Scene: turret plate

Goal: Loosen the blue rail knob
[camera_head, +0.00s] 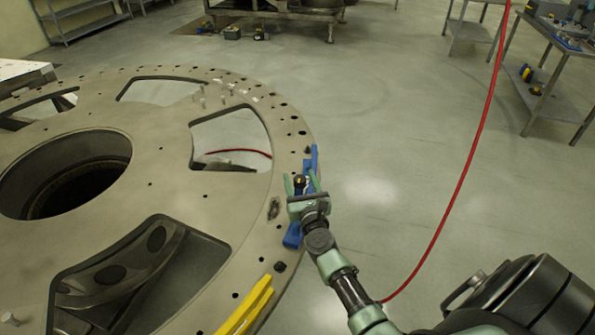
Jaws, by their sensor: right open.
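A blue rail (292,237) lies on the right edge of the large round metal plate (160,210), and part of it is hidden under my gripper. A small dark knob (299,181) stands at the blue rail. My right gripper (302,183) is open, with its green fingers on either side of the knob. I cannot tell whether the fingers touch it. My left gripper is not in view.
A yellow rail (246,308) lies on the plate's near edge. The plate has large cutouts and a wide central hole. A red cable (466,165) hangs down at the right. Metal tables (545,100) stand at the back right. The floor between is clear.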

